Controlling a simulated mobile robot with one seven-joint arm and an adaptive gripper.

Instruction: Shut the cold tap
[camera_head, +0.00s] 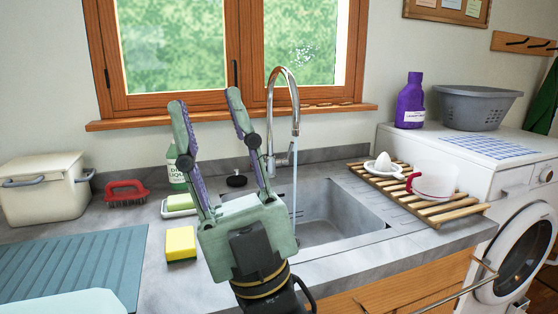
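A chrome gooseneck tap (271,110) stands at the back of the sink (345,208). A thin stream of water (294,180) runs from its spout into the basin. A small lever (291,154) shows at the right side of the tap's base. I see only this one tap and no hot or cold mark on it. My gripper (205,99) is open and empty, its two pale green fingers pointing up, left of the tap. The right finger is close to the tap in the picture; I cannot tell the gap in depth. My gripper hides part of the sink's left side.
A green soap bottle (176,168), a soap dish (179,203), a yellow sponge (181,244) and a red brush (126,192) are left of the sink. A window sill (335,108) runs behind.

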